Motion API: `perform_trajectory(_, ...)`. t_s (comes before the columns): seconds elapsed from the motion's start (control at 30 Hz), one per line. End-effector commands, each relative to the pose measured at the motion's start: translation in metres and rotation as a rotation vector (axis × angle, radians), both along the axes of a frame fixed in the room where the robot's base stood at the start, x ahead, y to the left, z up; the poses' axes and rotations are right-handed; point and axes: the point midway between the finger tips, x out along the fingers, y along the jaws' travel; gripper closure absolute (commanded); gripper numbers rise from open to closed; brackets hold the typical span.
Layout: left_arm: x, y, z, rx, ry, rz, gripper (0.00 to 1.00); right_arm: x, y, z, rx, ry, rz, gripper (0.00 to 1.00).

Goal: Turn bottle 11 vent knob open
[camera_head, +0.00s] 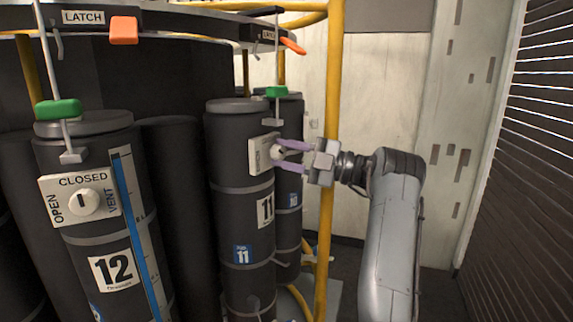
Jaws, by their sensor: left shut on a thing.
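Bottle 11 (225,170) is a dark upright cylinder near the middle of the head view, with a white 11 label and a blue tag below it. Its vent plate (256,155) faces right and is seen at a steep angle. The round white vent knob (277,153) stands out from this plate. My left gripper (291,151) reaches in from the right, its purple fingers shut on the knob. The fingers partly cover the knob, so its pointer and setting cannot be read. My right gripper is not in view.
Bottle 12 (110,236) stands at left with its own vent knob (83,202). A yellow post (334,80) rises just behind my gripper. A ring with orange latch handles (124,30) and green-handled rods (58,110) hangs above the bottles. A slatted wall (530,150) is at right.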

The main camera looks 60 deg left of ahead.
Motion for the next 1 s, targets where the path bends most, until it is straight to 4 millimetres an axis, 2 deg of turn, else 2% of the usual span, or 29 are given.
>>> perform_trajectory(0.5,0.0,0.0,0.002,0.204,-0.411,0.002,0.95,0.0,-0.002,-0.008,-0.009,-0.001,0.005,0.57)
perform_trajectory(1.0,0.0,0.0,0.004,0.293,-0.584,0.002,0.95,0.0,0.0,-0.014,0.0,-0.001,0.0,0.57)
